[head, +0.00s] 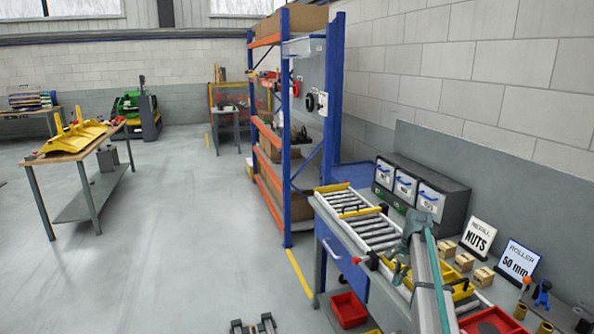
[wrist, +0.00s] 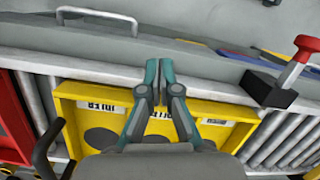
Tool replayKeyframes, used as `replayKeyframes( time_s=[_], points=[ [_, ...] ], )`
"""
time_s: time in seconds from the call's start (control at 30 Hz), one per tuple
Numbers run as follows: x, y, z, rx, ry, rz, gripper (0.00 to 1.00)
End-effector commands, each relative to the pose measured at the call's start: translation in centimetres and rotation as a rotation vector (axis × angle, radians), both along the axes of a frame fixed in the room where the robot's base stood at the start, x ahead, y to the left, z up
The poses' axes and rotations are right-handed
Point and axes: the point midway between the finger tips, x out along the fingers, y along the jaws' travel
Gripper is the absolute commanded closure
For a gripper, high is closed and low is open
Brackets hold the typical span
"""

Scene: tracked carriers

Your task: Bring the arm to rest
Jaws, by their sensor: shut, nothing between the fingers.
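My gripper (wrist: 158,68) is shut in the wrist view, its teal fingertips together with nothing visible between them. It is over a yellow carrier (wrist: 75,100) with round dark recesses and white labels, one reading IDLER; the fingers and palm hide its middle. In the head view, my arm reaches in from the lower right, and my gripper (head: 400,274) points down at the yellow carrier (head: 462,292) on the roller conveyor. I cannot tell the exact gap between fingers and carrier.
A red-handled stop (wrist: 292,75) stands at the conveyor's edge. The roller conveyor (head: 368,228) runs away past grey bins (head: 422,190), small boxes (head: 464,262) and signs (head: 480,237). A blue-and-orange rack (head: 286,130) stands beyond.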

Motion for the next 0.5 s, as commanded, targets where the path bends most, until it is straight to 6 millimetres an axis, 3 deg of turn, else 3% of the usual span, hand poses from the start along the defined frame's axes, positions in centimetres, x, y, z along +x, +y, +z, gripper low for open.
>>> replayKeyframes(
  time_s=[0.03, 0.17, 0.3, 0.5],
  points=[
    [-2.0, 1.5, -2.0, -0.004, -0.004, 0.041, 1.0],
    [-6.1, 5.1, -7.1, -0.023, -0.032, 0.185, 1.0],
    [-12.7, 9.4, -13.2, -0.053, -0.068, 0.395, 1.0],
    [-21.9, 14.0, -19.3, -0.096, -0.115, 0.699, 1.0]
  ],
)
